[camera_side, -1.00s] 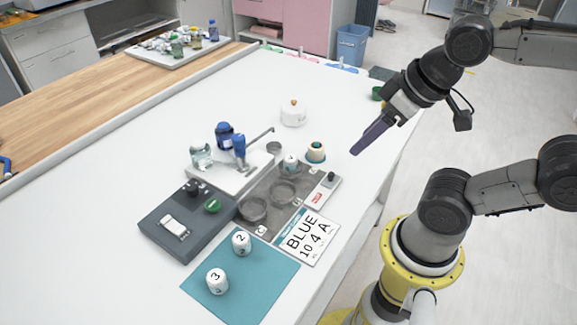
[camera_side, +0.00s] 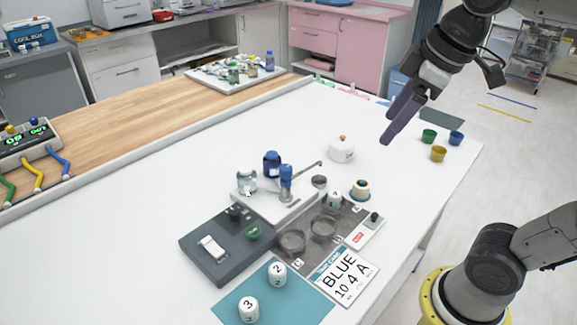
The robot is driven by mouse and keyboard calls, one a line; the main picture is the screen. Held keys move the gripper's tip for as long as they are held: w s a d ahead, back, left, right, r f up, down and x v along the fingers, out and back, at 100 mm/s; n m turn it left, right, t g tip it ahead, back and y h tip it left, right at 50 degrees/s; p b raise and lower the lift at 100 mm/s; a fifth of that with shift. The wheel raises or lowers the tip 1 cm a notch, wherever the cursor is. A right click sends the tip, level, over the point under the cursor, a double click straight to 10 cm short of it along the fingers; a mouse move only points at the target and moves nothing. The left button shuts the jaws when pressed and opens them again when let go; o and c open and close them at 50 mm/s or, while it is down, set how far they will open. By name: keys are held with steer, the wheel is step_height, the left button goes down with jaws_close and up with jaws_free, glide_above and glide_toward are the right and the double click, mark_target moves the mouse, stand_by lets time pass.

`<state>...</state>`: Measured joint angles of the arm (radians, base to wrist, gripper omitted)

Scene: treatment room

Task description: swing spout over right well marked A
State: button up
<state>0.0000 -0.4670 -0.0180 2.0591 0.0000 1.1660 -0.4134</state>
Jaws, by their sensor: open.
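The spout (camera_side: 307,168) is a thin metal arm from a blue-topped post (camera_side: 286,182) on a white base (camera_side: 262,212). It points right and toward the back, its tip above and behind a small dark round cup (camera_side: 319,181). A dark grey plate (camera_side: 307,250) in front holds round wells, including a left well (camera_side: 292,241) and a middle well (camera_side: 323,226). At its right end, near a small mark that seems to read A, stands a white numbered piece (camera_side: 335,199). My gripper (camera_side: 392,125) is open and empty, above the table, right of and behind the spout.
A BLUE 10 4 A card (camera_side: 345,276) lies in front of the plate. A grey switch box (camera_side: 222,246) is at the left. A white lidded pot (camera_side: 341,149) and a ringed knob (camera_side: 360,189) stand nearby. Coloured cups (camera_side: 438,153) are at the right.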

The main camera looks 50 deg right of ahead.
steer(key=w+r+n+g, duration=0.1)
steer(key=w+r, duration=0.1)
steer(key=w, duration=0.4)
steer(key=n+g, duration=0.2)
steer(key=g, duration=0.2)
glide_above(286, 167)
step_height(286, 167, down, 10)
step_height(286, 167, down, 14)
steer(key=shift+f, duration=0.15)
jaws_close()
stand_by(0.4)
